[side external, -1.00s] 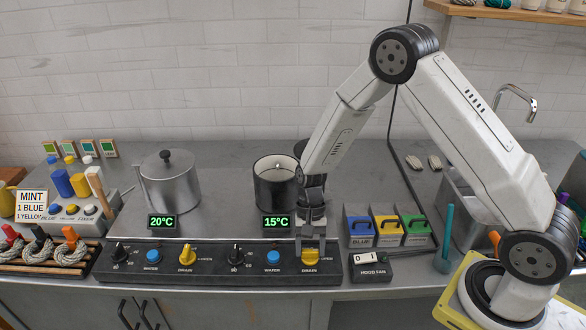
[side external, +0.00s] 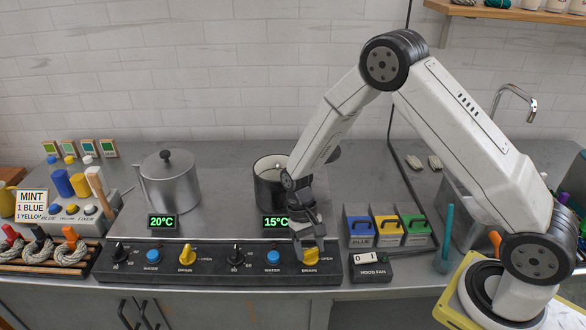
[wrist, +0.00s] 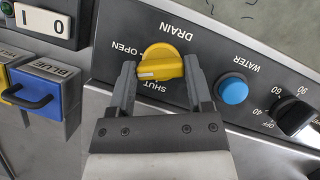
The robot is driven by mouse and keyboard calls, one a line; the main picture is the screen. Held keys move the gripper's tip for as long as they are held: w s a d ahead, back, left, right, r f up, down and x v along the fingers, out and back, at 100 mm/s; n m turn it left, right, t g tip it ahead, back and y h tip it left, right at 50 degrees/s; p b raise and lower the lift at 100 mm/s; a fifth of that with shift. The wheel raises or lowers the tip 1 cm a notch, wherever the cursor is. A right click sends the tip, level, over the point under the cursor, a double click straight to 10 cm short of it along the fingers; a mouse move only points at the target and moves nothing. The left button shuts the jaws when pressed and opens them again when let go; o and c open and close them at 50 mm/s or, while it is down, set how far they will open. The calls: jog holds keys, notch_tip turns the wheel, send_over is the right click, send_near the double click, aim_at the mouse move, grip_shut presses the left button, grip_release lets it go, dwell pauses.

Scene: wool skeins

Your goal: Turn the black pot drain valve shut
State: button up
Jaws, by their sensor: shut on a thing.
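The black pot (side external: 268,188) stands on the counter, partly hidden by my arm. Its drain valve is a yellow knob (side external: 311,260) at the right end of the dark control panel (side external: 215,268). My gripper (side external: 308,250) reaches down onto this knob and is shut on it. In the wrist view, the yellow knob (wrist: 161,62) sits between the two grey fingers of my gripper (wrist: 160,72). Its white mark points left, between the OPEN and SHUT labels. The label text appears upside down there.
A blue WATER button (side external: 273,257) and a black dial (side external: 236,254) lie left of the valve. The hood fan switch (side external: 369,260) and blue, yellow and green boxes (side external: 386,230) stand to the right. A steel pot (side external: 170,183) is further left.

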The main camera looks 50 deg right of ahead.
jog(key=n+h, duration=0.1)
jog(key=n, duration=0.2)
jog(key=n+h, duration=0.1)
jog(key=n, duration=0.2)
jog(key=shift+w+a, duration=0.1)
jog(key=n+h, duration=0.1)
jog(key=n, duration=0.2)
jog(key=n+t+h, duration=0.1)
jog(key=n, duration=0.2)
jog(key=shift+a+n+h, duration=0.1)
jog(key=shift+n+h, duration=0.2)
jog(key=o, duration=1.3)
jog(key=shift+r, duration=0.15)
jog(key=shift+v, duration=3.8)
